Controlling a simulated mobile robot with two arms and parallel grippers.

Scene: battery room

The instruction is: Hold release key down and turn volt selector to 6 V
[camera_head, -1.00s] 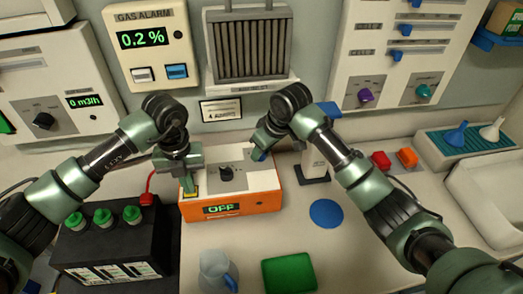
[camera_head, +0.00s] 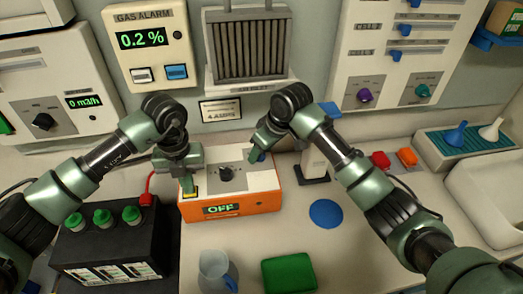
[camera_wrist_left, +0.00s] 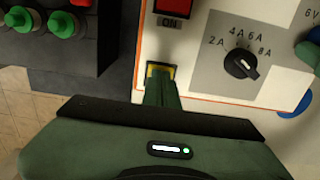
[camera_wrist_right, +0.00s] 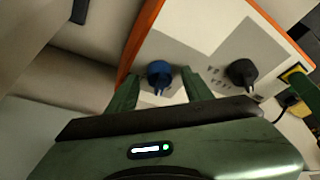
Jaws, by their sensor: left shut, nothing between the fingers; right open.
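The charger (camera_head: 265,201) is a white-topped orange box showing OFF. My left gripper (camera_head: 187,184) is shut and empty, its tips at the yellow-edged release key (camera_wrist_left: 152,69) on the charger's left side. The tips cover most of the key; I cannot tell how far down it is. The volt selector is a blue knob (camera_wrist_right: 159,72) on the charger's right side. My right gripper (camera_wrist_right: 160,85) is open, with one finger on each side of this knob. A white pointer mark shows on the knob; its setting is not readable. A 6 V label shows in the left wrist view.
A black amp knob (camera_head: 226,174) stands mid-panel, and a red ON switch (camera_wrist_left: 166,6) lies above the key. A black battery (camera_head: 118,240) stands at left.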

